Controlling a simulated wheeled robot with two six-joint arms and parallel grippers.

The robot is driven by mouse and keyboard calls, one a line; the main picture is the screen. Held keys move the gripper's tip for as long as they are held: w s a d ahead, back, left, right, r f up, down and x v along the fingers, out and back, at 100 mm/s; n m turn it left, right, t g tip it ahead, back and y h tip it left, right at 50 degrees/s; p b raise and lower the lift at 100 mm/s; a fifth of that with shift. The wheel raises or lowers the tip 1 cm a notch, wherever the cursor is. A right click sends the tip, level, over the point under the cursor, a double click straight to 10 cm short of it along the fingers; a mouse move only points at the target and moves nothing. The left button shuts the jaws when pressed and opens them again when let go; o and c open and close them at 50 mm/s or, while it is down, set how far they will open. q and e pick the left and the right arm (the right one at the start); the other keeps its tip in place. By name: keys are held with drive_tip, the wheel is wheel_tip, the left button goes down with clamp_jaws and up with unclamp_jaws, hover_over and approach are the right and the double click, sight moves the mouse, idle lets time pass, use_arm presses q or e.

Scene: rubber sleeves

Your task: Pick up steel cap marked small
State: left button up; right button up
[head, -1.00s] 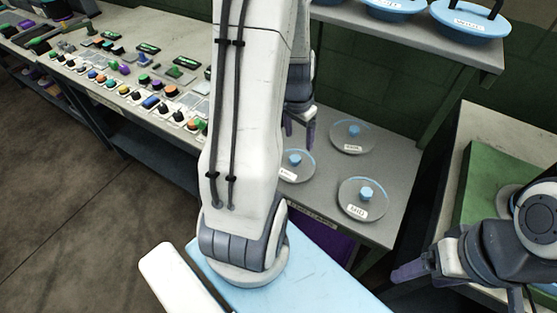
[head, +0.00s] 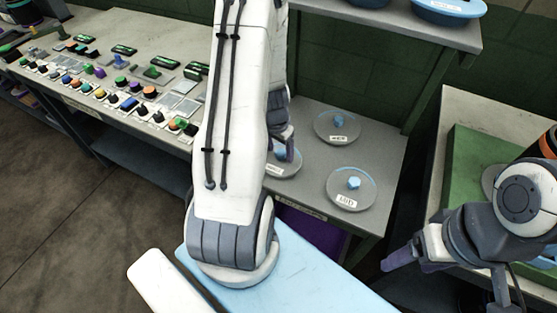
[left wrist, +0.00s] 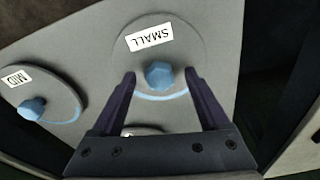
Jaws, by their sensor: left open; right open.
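The steel cap marked small (left wrist: 159,74) is a round grey disc with a blue knob and a white SMALL label, lying on the grey shelf. In the left wrist view its knob sits between the open fingers of my left gripper (left wrist: 160,88). In the head view my left gripper (head: 284,150) is at the leftmost cap (head: 287,168), partly hiding it. I cannot tell from the pictures whether the fingers touch the knob. My right gripper (head: 392,259) is open and empty at the lower right, away from the caps.
A cap marked MID (left wrist: 32,107) lies beside it, and another cap (head: 337,127) lies further back. Blue lidded pots stand on the upper shelf (head: 400,28). A bench (head: 140,60) with several small controls is at left, and a green mat (head: 465,165) at right.

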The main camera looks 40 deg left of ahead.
use_arm(q)
clamp_jaws()
drive_tip(key=shift+r, duration=0.1)
idle(1.2)
